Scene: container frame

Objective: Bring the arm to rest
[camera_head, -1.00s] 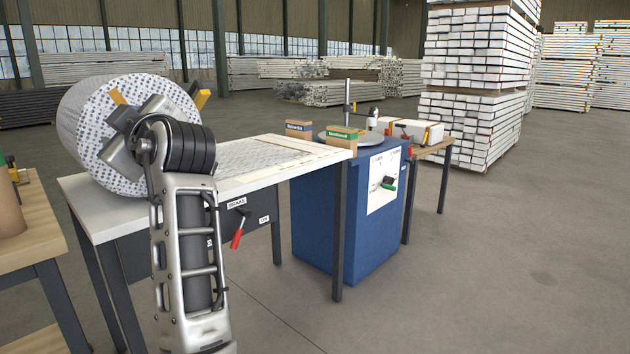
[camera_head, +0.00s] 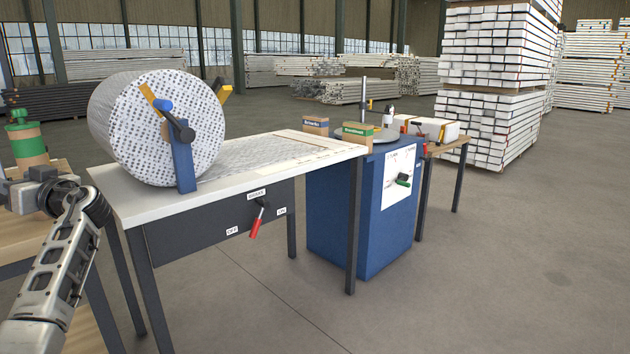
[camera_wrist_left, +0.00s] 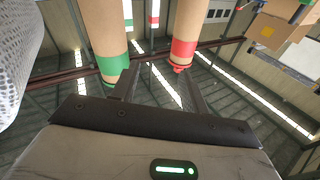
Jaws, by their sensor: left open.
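My left arm (camera_head: 58,265) comes up at the lower left of the head view, bent at a joint near the left edge. My left gripper (camera_wrist_left: 158,90) shows in the wrist view with its two dark fingers apart. No object is seen held between them. Two brown tubes, one with a green band (camera_wrist_left: 113,64) and one with a red band (camera_wrist_left: 184,48), show beyond the fingers. My right gripper is not in view.
A large patterned roll (camera_head: 150,125) stands on a white-topped table (camera_head: 150,208) with a red-handled lever (camera_head: 256,222) on its front. A blue cabinet (camera_head: 335,225) stands to the right. A green-banded tube (camera_head: 28,147) is at the far left. Floor at right is clear.

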